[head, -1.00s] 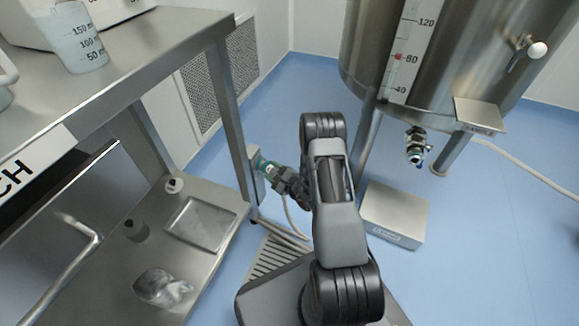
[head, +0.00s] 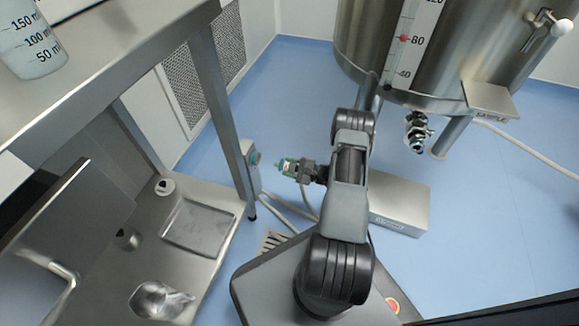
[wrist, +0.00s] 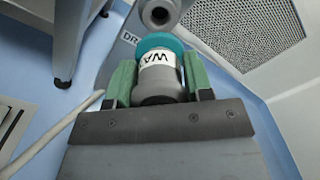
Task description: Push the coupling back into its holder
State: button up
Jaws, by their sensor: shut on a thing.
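The coupling (wrist: 160,78), a grey cylinder with a teal collar and a white label starting "WA", is clamped between the green fingers of my gripper (wrist: 160,92) in the wrist view. Beyond its teal end is a grey round holder (wrist: 159,15) with a dark hole, on a grey plate lettered "DR". In the head view my gripper (head: 283,165) is beside a grey box (head: 246,168) with a teal ring, near the bench leg. A gap of blue floor shows between them. The coupling's far end is hidden in the wrist view.
A hose (head: 308,205) hangs below my gripper. The steel bench (head: 235,175) stands at left, its lower shelf holding a tray. A steel tank (head: 440,50) stands at right, with a low metal box (head: 400,205) in front.

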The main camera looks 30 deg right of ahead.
aim_at(277, 163)
jog(key=shift+x, duration=2.6)
jog(key=shift+b+x, duration=0.35)
jog(key=shift+x, duration=1.65)
dwell(0.8)
jog(key=o, duration=1.3)
jog(key=p+v, duration=0.4)
jog(key=v, duration=1)
